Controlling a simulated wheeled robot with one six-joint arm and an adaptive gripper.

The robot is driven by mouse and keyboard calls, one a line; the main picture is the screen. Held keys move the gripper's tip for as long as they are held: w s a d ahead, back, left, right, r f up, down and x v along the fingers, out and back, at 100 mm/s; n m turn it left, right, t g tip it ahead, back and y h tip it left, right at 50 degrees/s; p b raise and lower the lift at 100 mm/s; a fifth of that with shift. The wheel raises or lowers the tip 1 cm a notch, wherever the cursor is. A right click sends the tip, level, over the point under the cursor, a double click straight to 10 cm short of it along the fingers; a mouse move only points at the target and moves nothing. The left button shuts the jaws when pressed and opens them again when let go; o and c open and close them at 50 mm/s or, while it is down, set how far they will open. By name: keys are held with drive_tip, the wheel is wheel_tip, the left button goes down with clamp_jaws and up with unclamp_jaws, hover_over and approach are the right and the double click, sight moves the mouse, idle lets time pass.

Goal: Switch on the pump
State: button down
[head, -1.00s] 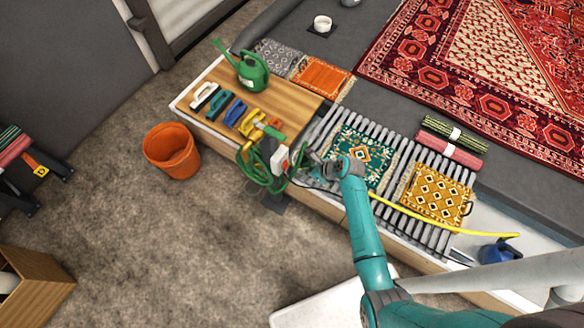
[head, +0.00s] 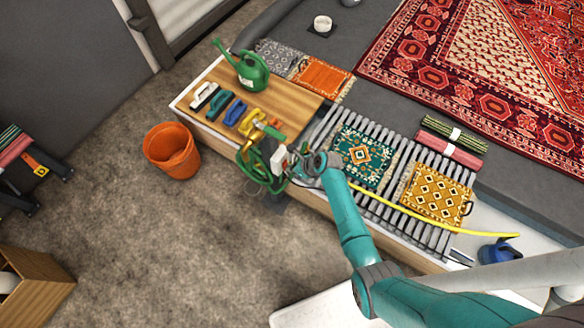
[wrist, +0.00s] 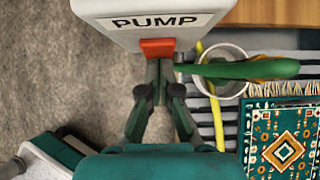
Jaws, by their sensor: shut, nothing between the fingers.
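The pump box is a white case marked PUMP (wrist: 140,22) at the top of the wrist view. An orange-red switch (wrist: 157,48) sits on its lower edge. My gripper (wrist: 160,72) is shut and empty, its fingertips right at the switch; they look to be touching it, but I cannot be sure. Whether the switch is on or off, I cannot tell. In the head view the white pump box (head: 279,159) is at the slatted rack's left end, with my gripper (head: 296,166) close to its right side, partly hidden by my wrist.
A green hose (head: 255,172) hangs beside the box, and a green hose part (wrist: 240,70) crosses a white ring right of my fingers. A yellow hose (head: 400,209) runs over the slatted rack with small rugs. Brushes and a watering can (head: 250,70) stand on the wooden top.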

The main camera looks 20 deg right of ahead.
drive_tip(key=shift+w+a+f, duration=0.1)
drive_tip(key=shift+w, duration=0.05)
drive_tip(key=shift+w+r, duration=0.1)
drive_tip(key=shift+r, duration=0.8)
